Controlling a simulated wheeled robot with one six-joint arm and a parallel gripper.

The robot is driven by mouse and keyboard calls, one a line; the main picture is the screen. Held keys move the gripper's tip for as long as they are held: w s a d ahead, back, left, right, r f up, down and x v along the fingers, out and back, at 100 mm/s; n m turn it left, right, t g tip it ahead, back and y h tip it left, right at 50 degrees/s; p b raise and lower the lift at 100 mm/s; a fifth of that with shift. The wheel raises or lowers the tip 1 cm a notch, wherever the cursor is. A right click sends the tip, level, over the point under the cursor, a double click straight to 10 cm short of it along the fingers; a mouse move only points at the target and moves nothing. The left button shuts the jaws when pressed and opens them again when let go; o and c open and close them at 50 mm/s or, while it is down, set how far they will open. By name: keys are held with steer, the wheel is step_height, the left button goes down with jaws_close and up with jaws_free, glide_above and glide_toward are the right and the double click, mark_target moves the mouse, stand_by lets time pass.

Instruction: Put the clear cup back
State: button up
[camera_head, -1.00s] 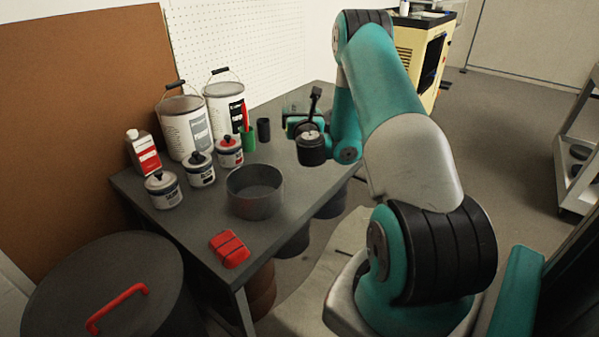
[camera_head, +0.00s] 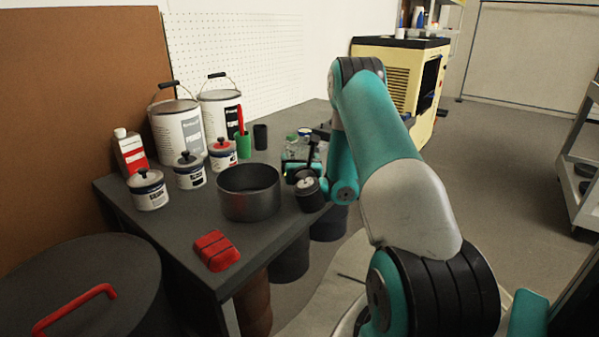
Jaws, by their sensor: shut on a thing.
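My gripper (camera_head: 301,166) is small in the head view, over the right part of the dark table (camera_head: 185,235), just right of and behind the round grey pan. Its dark fingers are partly hidden by the wrist. A see-through, greenish shape at the fingers looks like the clear cup (camera_head: 294,152); its outline is faint against the table and things behind. The gripper appears shut on it. I cannot tell whether the cup touches the table.
The open grey pan (camera_head: 250,202) stands near the gripper. Several small cans, two paint buckets (camera_head: 179,135), a red-and-white bottle (camera_head: 130,153), a green cup (camera_head: 244,146) and a dark cup (camera_head: 260,137) stand behind. A red block (camera_head: 215,250) lies at the front. A lidded bin (camera_head: 95,270) is lower left.

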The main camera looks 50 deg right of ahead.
steer(key=shift+f, duration=0.25)
steer(key=shift+f, duration=0.15)
steer(key=o, duration=0.8)
